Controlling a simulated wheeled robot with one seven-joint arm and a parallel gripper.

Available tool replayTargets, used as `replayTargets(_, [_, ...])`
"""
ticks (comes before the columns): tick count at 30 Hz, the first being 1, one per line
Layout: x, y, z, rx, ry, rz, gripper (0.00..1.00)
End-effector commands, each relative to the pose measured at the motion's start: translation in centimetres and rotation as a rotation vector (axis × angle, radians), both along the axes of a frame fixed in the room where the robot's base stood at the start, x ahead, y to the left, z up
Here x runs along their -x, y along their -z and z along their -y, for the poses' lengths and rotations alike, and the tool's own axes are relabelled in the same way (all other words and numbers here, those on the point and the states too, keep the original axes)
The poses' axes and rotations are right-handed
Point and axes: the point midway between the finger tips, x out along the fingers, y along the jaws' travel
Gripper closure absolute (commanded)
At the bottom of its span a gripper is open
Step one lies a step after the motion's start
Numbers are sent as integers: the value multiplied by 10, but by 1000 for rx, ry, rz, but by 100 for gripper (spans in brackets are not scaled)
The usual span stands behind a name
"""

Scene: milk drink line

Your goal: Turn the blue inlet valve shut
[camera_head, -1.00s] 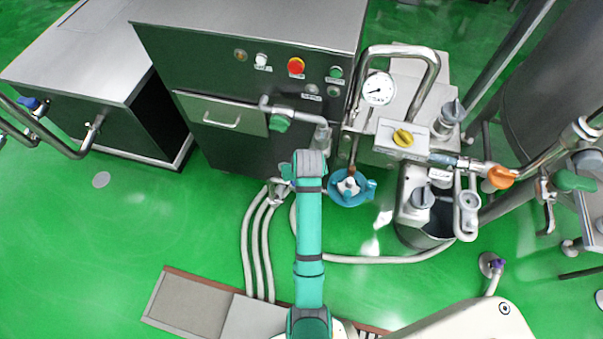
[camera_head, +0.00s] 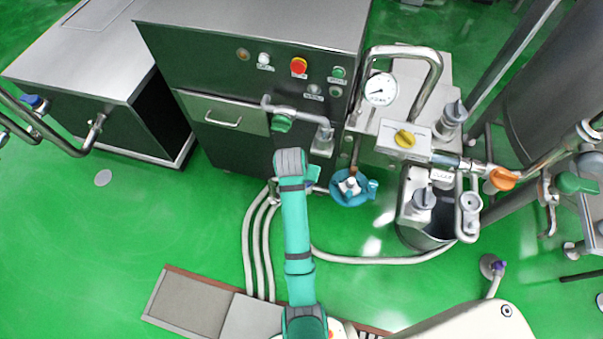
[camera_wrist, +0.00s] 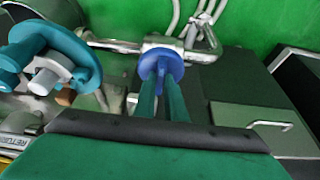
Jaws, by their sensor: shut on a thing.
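The blue inlet valve (camera_wrist: 160,64) shows in the wrist view as a round blue handle on a metal pipe. My gripper (camera_wrist: 161,86) is shut on this handle, with one teal finger on each side of it. In the head view my arm's end covers the valve and the fingers. The pipe behind the handle runs across the top of the wrist view.
A teal-blue round part (camera_head: 352,187) with a pale centre sits right of my wrist. Grey hoses (camera_head: 257,240) run along the green floor, which is open at left.

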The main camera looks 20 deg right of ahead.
Motion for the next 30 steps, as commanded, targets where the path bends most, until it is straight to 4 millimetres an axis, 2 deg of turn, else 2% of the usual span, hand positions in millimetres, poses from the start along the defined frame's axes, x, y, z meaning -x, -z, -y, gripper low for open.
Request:
replayTargets(8, [0,0,0,0,2,0,100])
replayTargets(9, [0,0,0,-1,2,0,80])
replayTargets(10, [0,0,0,0,1,0,73])
replayTargets(11, [0,0,0,0,1,0,71])
replayTargets(22, [1,-5,-1,1,0,1,71])
replayTargets(26, [6,-20,-4,1,0,3,71])
replayTargets(30, [14,-45,-10,2,0,4,71])
